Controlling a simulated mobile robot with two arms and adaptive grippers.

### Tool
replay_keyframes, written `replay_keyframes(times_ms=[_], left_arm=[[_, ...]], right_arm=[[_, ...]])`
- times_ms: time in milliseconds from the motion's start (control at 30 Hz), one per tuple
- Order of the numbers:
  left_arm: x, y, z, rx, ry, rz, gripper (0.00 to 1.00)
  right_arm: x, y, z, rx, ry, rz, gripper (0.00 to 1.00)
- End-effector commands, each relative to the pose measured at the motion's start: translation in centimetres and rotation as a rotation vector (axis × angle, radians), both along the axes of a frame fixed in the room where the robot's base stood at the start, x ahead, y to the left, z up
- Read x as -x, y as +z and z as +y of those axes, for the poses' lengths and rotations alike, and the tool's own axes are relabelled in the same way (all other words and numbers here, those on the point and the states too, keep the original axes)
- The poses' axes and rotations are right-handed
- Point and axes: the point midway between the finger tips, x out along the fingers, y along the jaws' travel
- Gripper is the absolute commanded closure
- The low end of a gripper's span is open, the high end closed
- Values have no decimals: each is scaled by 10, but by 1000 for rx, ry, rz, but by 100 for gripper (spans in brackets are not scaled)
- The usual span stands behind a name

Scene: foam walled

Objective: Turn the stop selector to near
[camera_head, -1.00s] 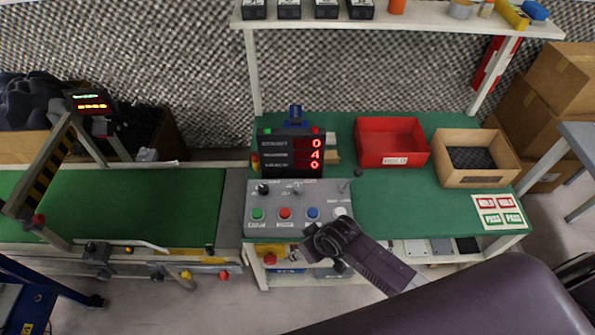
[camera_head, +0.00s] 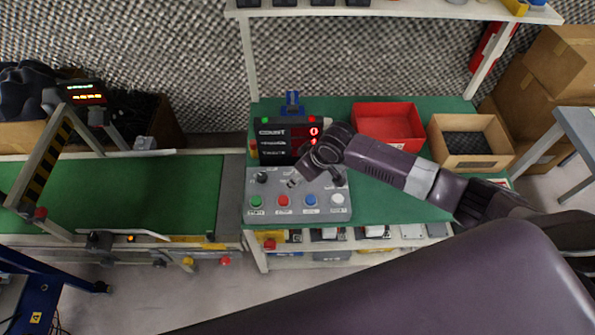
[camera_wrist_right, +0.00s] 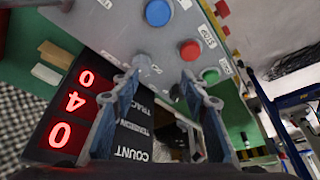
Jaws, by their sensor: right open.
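The grey control panel (camera_head: 270,213) sits at the table's front left. A black knob (camera_head: 262,177) is at its back left, and a small grey selector knob (camera_head: 293,183) is at its back middle. Their labels are too small to read, so I cannot tell which is the stop selector or its setting. My right gripper (camera_head: 303,172) is over the panel's back edge, by the grey knob. In the right wrist view the fingers (camera_wrist_right: 158,80) are open, with the grey knob (camera_wrist_right: 142,62) just beyond and between the tips, apparently not gripped. My left gripper is out of view.
Green (camera_head: 256,201), red (camera_head: 282,201), blue (camera_head: 310,200) and white (camera_head: 337,199) buttons line the panel's front. A display (camera_head: 272,145) stands close behind, partly covered by my right arm. A red bin (camera_head: 388,125) and cardboard box (camera_head: 470,140) are to the right.

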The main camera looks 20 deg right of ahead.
Motion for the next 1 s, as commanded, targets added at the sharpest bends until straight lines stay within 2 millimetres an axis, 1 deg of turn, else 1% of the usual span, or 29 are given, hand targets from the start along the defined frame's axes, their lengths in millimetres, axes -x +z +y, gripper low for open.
replay_keyframes(times_ms=[33,100,200,267,367,700,833,1000], left_arm=[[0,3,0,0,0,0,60],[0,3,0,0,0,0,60],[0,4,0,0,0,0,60],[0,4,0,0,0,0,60],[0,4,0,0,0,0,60],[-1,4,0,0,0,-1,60],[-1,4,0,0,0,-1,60],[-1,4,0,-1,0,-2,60]], right_arm=[[-8,8,-10,13,-7,-2,59],[-15,13,-19,20,-15,1,59],[-19,14,-24,25,-21,5,59],[-20,12,-24,25,-23,6,59],[-23,4,-22,23,-24,6,59],[-38,-39,-13,23,-23,6,59],[-42,-49,-11,22,-23,5,59],[-45,-56,-10,24,-23,4,59]])
